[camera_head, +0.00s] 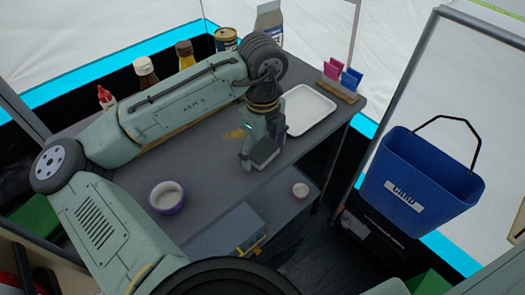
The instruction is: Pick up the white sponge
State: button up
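My gripper (259,158) points down over the front part of the grey counter (215,160), left of a white tray (309,109). Its fingers are small and dark in this view, and I cannot tell whether they are open or shut, or whether anything is between them. I cannot make out a white sponge; it may be hidden behind my gripper or arm. A small yellowish-orange patch (235,134) shows on the counter just left of my gripper, too small to identify.
A purple-rimmed bowl (167,198) stands at the counter's front left. Bottles (185,54), a can (226,40) and a carton (269,22) line the back. Pink and blue packets (341,74) stand at the right. A blue bin (420,180) is beyond the counter.

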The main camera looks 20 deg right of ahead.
aim_at(263, 153)
jog(key=c, duration=0.6)
jog(key=shift+r, duration=0.5)
jog(key=shift+s+a+r+b, duration=0.1)
jog(key=shift+s+r+b, duration=0.2)
jog(key=shift+r, duration=0.3)
jog(key=shift+s+a+r+b, duration=0.1)
jog(key=shift+s+r+b, duration=0.15)
jog(key=shift+r, duration=0.35)
jog(key=s+a+b, duration=0.1)
jog(key=s+a, duration=0.1)
jog(key=s, duration=0.5)
jog(key=s+a+r+b, duration=0.1)
jog(key=s+a, duration=0.1)
jog(key=s, duration=0.5)
jog(key=shift+s+r, duration=0.15)
jog(key=shift+r, duration=0.15)
jog(key=shift+o, duration=0.6)
